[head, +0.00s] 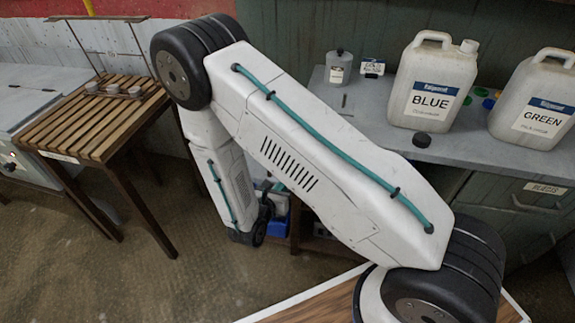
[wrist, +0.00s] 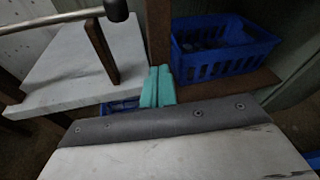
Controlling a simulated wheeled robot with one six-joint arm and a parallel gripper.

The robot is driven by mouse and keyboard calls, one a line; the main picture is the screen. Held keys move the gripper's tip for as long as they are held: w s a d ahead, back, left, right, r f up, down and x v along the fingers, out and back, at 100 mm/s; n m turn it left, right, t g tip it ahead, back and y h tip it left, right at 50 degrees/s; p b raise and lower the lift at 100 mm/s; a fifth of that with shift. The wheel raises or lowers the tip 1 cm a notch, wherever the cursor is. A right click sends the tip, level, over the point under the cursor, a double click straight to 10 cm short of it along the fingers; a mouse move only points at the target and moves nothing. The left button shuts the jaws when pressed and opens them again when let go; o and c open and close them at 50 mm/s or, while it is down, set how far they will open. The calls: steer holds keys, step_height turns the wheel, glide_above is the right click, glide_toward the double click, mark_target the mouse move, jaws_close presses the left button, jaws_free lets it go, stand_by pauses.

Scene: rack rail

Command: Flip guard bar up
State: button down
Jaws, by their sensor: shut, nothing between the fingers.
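A slatted wooden rack (head: 85,115) stands at the left in the head view. A thin guard bar (head: 100,18) runs across its far side on two slim arms, above the slats and leaning back. My gripper shows in the wrist view as two teal fingers (wrist: 158,86), shut together and empty. In the head view my gripper is mostly hidden behind my arm, well to the right of the rack and apart from the bar.
A shelf at the right holds jugs marked BLUE (head: 432,85) and GREEN (head: 537,105). The wrist view shows a blue crate (wrist: 222,50), a pale board (wrist: 70,65) and a metal rod with a dark end (wrist: 60,20). Open floor (head: 110,270) lies before the rack.

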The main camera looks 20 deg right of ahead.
steer(key=shift+w+a+n+t+y, duration=0.4)
steer(key=shift+w+n+t+y, duration=0.1)
steer(key=shift+w, duration=0.1)
steer(key=shift+w+a+n+t+y, duration=0.4)
steer(key=shift+w+y, duration=0.1)
steer(key=shift+w, duration=0.05)
steer(key=shift+w, duration=0.1)
steer(key=x, duration=0.9)
steer(key=shift+w, duration=0.1)
steer(key=shift+w+a+r, duration=0.1)
steer(key=shift+w+r, duration=0.05)
steer(key=shift+r, duration=0.8)
steer(key=shift+w+a+r, duration=0.1)
steer(key=shift+w+r, duration=0.05)
steer(key=shift+r, duration=0.75)
